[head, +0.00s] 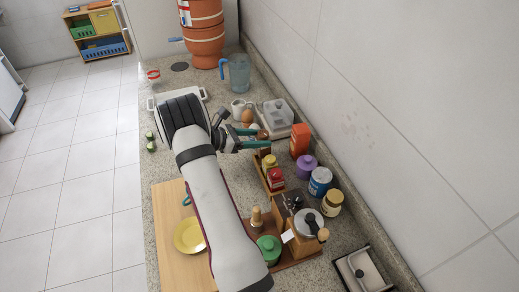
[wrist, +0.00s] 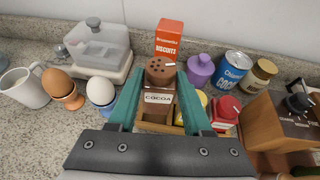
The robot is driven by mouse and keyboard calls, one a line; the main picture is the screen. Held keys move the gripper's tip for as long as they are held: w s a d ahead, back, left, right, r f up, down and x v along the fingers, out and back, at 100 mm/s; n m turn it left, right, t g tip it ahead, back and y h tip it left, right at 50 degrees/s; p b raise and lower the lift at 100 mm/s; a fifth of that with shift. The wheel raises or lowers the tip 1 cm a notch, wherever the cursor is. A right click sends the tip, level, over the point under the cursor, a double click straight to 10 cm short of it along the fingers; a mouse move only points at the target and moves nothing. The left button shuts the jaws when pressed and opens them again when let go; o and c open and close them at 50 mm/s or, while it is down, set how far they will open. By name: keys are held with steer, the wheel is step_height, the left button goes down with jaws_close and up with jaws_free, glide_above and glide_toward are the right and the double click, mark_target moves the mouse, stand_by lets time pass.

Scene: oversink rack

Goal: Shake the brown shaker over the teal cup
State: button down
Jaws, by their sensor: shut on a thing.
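The brown shaker (wrist: 160,74), labelled COCOA and with a holed top, is upright between the green fingers of my gripper (wrist: 162,98) in the wrist view. The gripper is shut on it. In the head view my gripper (head: 255,138) is at the far end of the wooden rack (head: 263,178); I cannot tell whether the shaker's base touches the rack. A small teal curve (head: 187,199) shows beside my arm over the wooden board, perhaps part of the teal cup; the rest is hidden behind my arm.
Yellow and red shakers (head: 275,178) stand in the rack. Beside it are a biscuit box (head: 300,139), a purple jar (head: 306,166) and a blue tin (head: 319,182). Egg cups and a white mug (wrist: 22,87) stand left of my gripper. A yellow plate (head: 189,236) lies on the board (head: 172,262).

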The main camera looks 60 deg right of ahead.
step_height(320, 180, up, 4)
steer(key=shift+w+f, duration=0.1)
steer(key=w+a+f+v, duration=0.1)
steer(key=f+v, duration=0.1)
steer(key=v, duration=0.9)
steer(key=f+v, duration=0.3)
steer(key=v, duration=0.8)
steer(key=a+f+m+t+h, duration=0.1)
steer(key=f+m+h, duration=0.1)
steer(key=m, duration=0.2)
steer(key=s+a+f+m+t+h, duration=0.1)
steer(key=f+m+h, duration=0.1)
steer(key=m, duration=0.2)
steer(key=s+a+f+m+t+h, duration=0.1)
steer(key=f+m+h, duration=0.1)
steer(key=f+m, duration=0.1)
steer(key=shift+s+f+m+t, duration=0.15)
steer(key=shift+m+t, duration=0.25)
steer(key=shift+m, duration=0.2)
steer(key=m+h, duration=0.1)
steer(key=m, duration=0.1)
steer(key=m+h, duration=0.1)
steer(key=m, duration=0.1)
steer(key=shift+f+m+g, duration=0.1)
steer(key=shift+m+g, duration=0.3)
